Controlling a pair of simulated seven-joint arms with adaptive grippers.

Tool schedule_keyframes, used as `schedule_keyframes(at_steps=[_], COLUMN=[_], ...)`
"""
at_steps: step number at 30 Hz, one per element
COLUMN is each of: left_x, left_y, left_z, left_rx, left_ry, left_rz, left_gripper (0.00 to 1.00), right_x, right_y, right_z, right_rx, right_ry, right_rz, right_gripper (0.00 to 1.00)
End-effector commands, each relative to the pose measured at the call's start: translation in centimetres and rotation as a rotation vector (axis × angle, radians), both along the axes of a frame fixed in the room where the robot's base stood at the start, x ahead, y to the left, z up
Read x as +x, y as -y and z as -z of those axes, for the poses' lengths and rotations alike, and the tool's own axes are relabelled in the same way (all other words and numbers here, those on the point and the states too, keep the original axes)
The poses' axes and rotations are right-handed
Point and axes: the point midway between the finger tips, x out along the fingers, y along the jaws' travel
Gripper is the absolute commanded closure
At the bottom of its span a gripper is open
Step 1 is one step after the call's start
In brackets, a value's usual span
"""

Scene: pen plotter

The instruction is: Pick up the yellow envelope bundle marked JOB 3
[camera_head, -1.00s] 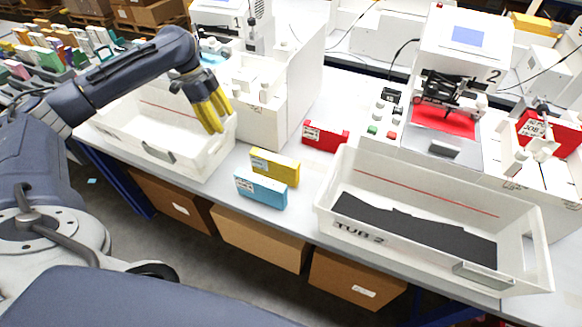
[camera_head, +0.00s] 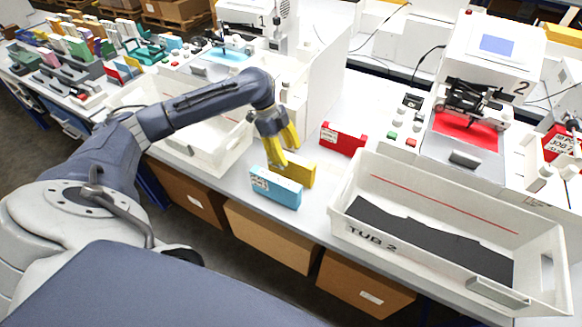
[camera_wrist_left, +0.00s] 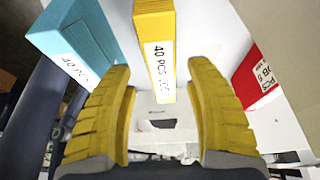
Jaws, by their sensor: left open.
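The yellow envelope bundle (camera_head: 301,174) stands on edge on the white bench, between a blue bundle (camera_head: 275,188) and a red bundle (camera_head: 342,139). In the left wrist view the yellow bundle (camera_wrist_left: 153,32) lies ahead between the two yellow fingers of my left gripper (camera_wrist_left: 158,75), which are apart. Its label shows "40 PCS", and the job number is not legible. I cannot tell whether a finger touches it. My right gripper is not in view.
The blue bundle stands close beside the yellow one, near the bench's front edge. A white tub marked TUB 2 (camera_head: 400,246) is at the right. Another white tub (camera_head: 178,148) lies behind my left arm.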

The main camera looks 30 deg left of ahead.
Motion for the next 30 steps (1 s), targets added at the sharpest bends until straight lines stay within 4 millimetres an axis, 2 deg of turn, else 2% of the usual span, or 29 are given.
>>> schedule_keyframes(at_steps=[3, 11, 22, 30], left_x=[0.0, 0.1, 0.4, 0.5], left_y=[0.4, 0.9, 2.5, 2.7], left_z=[0.9, 1.9, 5.7, 6.2], left_rx=[0.000, -0.001, -0.001, 0.000], left_ry=[0.000, 0.001, -0.001, 0.001], left_rz=[-0.001, -0.001, -0.002, -0.002], left_gripper=[0.46, 0.46, 0.46, 0.46], right_x=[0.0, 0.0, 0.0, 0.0], right_y=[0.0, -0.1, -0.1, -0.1], right_z=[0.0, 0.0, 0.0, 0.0], right_rx=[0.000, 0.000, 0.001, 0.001], right_ry=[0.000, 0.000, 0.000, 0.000], right_rz=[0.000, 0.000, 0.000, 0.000], right_gripper=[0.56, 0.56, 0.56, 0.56])
